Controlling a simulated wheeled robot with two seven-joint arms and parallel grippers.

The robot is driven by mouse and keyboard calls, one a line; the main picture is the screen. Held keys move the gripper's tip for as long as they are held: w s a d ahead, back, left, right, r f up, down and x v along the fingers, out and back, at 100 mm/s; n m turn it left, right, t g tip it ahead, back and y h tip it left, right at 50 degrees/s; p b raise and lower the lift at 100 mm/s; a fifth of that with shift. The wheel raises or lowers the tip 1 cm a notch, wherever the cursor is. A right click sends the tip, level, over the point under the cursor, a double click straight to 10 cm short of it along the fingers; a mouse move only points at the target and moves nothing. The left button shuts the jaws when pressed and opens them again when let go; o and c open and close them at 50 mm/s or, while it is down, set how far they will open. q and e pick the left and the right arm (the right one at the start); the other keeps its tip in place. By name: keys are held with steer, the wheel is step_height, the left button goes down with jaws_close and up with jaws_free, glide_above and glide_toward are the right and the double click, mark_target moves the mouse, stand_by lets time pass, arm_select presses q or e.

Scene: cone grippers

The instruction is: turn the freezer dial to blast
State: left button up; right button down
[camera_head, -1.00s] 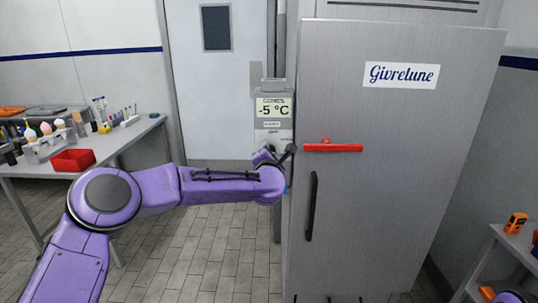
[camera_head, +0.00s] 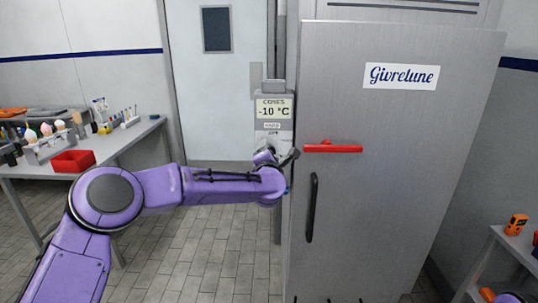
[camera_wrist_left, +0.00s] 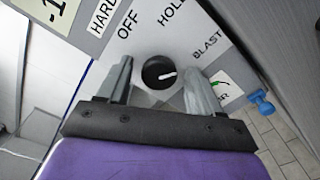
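The freezer dial (camera_wrist_left: 158,72) is a round black knob with a white pointer, in the left wrist view. The pointer aims right and slightly up, roughly toward the BLAST label (camera_wrist_left: 207,46). The OFF label (camera_wrist_left: 128,28) and HOLD label (camera_wrist_left: 172,12) lie above the knob. My left gripper (camera_wrist_left: 158,84) is open, its two grey fingers on either side of the dial with visible gaps; contact is not seen. In the head view, my left wrist largely hides the dial. The display (camera_head: 273,108) above it reads CONES, -10 °C. My right gripper is out of view.
The grey freezer (camera_head: 400,200) stands right of the dial, with a red latch (camera_head: 333,148) and black door handle (camera_head: 312,208). A table (camera_head: 125,138) at left holds a red bin (camera_head: 72,161) and cones. A shelf (camera_head: 512,242) stands at lower right.

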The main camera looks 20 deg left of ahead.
arm_select(q)
steer(key=b+v, duration=0.4)
steer(key=v, duration=0.6)
steer(key=shift+s, duration=0.25)
